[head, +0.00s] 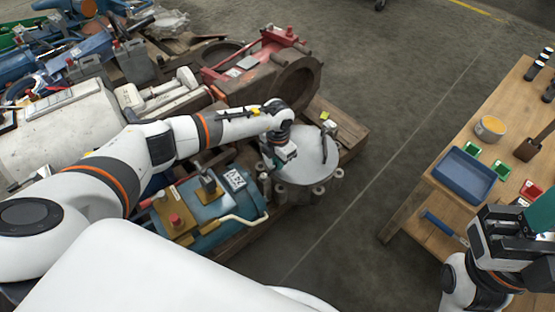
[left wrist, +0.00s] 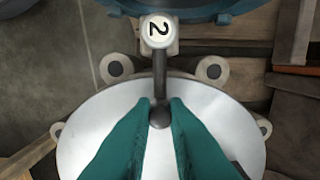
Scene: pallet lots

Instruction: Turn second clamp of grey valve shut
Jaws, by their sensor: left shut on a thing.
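The grey valve (head: 312,155) lies on a pallet in the middle of the head view, its pale round face up and lugs around its rim. In the left wrist view its face (left wrist: 110,108) fills the lower half. The second clamp (left wrist: 158,72) has a white cap marked 2 at the rim and a dark lever pointing inward, ending in a ball. My left gripper (left wrist: 159,113) is shut on the ball end, one teal finger each side. In the head view it (head: 280,160) hides this clamp. My right gripper (head: 515,228) is at the right; its jaw gap is unclear.
A rusty red-and-brown casting (head: 270,75) lies behind. A wooden bench (head: 455,195) at the right holds a blue tray (head: 465,172) and small bins. Open floor lies between.

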